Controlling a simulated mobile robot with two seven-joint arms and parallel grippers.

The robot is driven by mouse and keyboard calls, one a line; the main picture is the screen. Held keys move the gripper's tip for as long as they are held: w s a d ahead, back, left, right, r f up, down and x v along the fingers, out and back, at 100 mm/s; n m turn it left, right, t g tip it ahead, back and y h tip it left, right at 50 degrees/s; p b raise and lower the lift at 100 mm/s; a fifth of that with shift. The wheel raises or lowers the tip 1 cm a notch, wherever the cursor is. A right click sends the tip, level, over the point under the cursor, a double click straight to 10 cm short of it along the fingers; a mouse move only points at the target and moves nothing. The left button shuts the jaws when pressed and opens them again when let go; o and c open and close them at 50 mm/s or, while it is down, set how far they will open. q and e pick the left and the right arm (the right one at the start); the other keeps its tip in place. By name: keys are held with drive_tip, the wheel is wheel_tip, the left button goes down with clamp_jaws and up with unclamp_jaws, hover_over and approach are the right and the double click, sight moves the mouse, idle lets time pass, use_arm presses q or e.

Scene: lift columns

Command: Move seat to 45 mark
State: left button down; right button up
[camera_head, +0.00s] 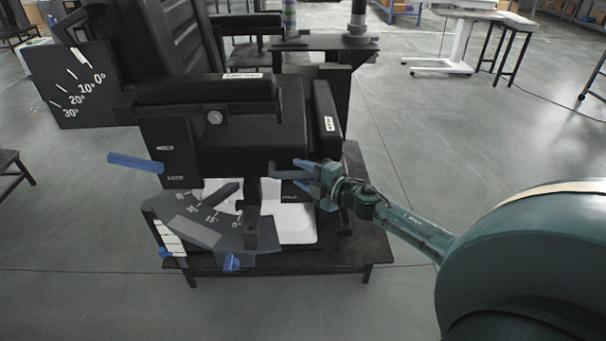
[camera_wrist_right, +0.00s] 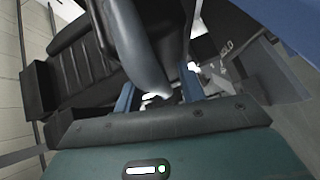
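The black seat (camera_head: 255,135) stands on a dark low platform (camera_head: 345,255). A plate marked 0, 10, 20 and 30 degrees (camera_head: 65,85) is beside the backrest at left. A lower fan-shaped scale (camera_head: 205,228) shows 0, 15 and further marks too small to read surely. My right gripper (camera_head: 305,177) is at the seat's front right, its blue fingers apart around the end of a dark lever (camera_head: 283,173). In the right wrist view the grey lever (camera_wrist_right: 145,65) lies between the fingers (camera_wrist_right: 158,92), with gaps visible. My left gripper is out of view.
A blue handle (camera_head: 135,162) sticks out at the seat's left. Blue tabs (camera_head: 231,262) sit by the lower scale, and a striped white scale (camera_head: 168,238) stands at its left. The floor in front is clear. A white-topped table (camera_head: 455,40) stands far behind.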

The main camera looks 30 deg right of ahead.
clamp_jaws()
idle(0.4)
